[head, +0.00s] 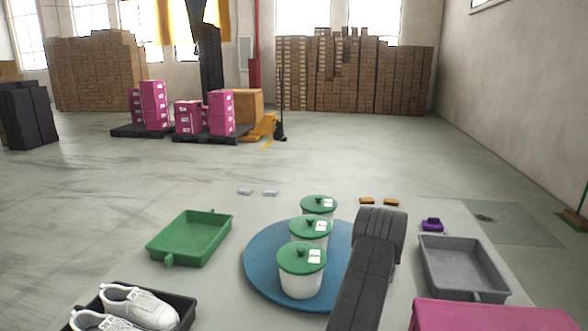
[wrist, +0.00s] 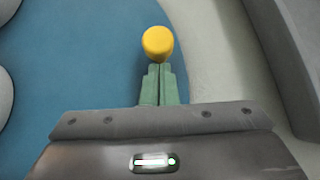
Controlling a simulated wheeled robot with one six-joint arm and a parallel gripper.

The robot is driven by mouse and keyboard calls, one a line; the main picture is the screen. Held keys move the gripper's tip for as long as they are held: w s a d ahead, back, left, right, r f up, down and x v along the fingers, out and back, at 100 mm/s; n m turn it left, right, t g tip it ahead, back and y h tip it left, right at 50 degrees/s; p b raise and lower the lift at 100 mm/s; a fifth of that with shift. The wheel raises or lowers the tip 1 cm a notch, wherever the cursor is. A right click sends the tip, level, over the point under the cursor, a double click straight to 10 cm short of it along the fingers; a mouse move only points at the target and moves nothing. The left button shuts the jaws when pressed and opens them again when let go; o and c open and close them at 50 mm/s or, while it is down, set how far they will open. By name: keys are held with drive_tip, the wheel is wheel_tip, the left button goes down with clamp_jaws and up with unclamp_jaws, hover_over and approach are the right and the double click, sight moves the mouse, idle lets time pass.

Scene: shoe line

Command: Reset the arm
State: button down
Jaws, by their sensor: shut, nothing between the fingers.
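My gripper (wrist: 160,70) shows in the wrist view with its two green fingers shut together and nothing between them. It points down over the blue round mat (wrist: 90,60). A yellow round-topped object (wrist: 157,43) shows just beyond the fingertips; I cannot tell whether they touch it. In the head view my dark arm reaches over the right part of the blue round mat (head: 262,265), and it hides the gripper and the yellow object.
Three white tubs with green lids (head: 302,270) stand in a row on the mat, left of my arm. A green tray (head: 190,238) lies left, a grey tray (head: 463,268) right. White shoes (head: 140,306) sit in a black tray at front left. A pink box (head: 490,316) is front right.

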drive_tip(key=shift+w+f+b, duration=0.2)
drive_tip(key=shift+f+b, duration=0.05)
drive_tip(key=shift+b, duration=0.45)
drive_tip(key=shift+s+a+r+m+h+b, duration=0.1)
drive_tip(key=shift+s+r+m+h+b, duration=0.05)
drive_tip(key=shift+s+b, duration=0.25)
drive_tip(key=shift+s+a+r+m+h+b, duration=0.1)
drive_tip(key=shift+s+m+h+b, duration=0.05)
drive_tip(key=shift+s+b, duration=0.2)
drive_tip(key=shift+s+a+f+b, duration=0.15)
drive_tip(key=shift+s+a+b, duration=0.2)
drive_tip(key=shift+b, duration=0.45)
drive_tip(key=s+b, duration=0.1)
drive_tip(key=s+m+h+b, duration=0.1)
drive_tip(key=shift+a+b, duration=0.3)
drive_tip(key=shift+a, duration=0.1)
drive_tip(key=s+a+m+g, duration=0.1)
drive_tip(key=s+a, duration=0.1)
drive_tip(key=s+a+m+h+b, duration=0.1)
drive_tip(key=s+a, duration=0.1)
drive_tip(key=s+a+m+g+h+b, duration=0.1)
drive_tip(key=s+a+m, duration=0.1)
drive_tip(key=shift+s+r+g, duration=0.3)
drive_tip(key=shift+s+a+m+h, duration=0.4)
drive_tip(key=shift+s, duration=0.05)
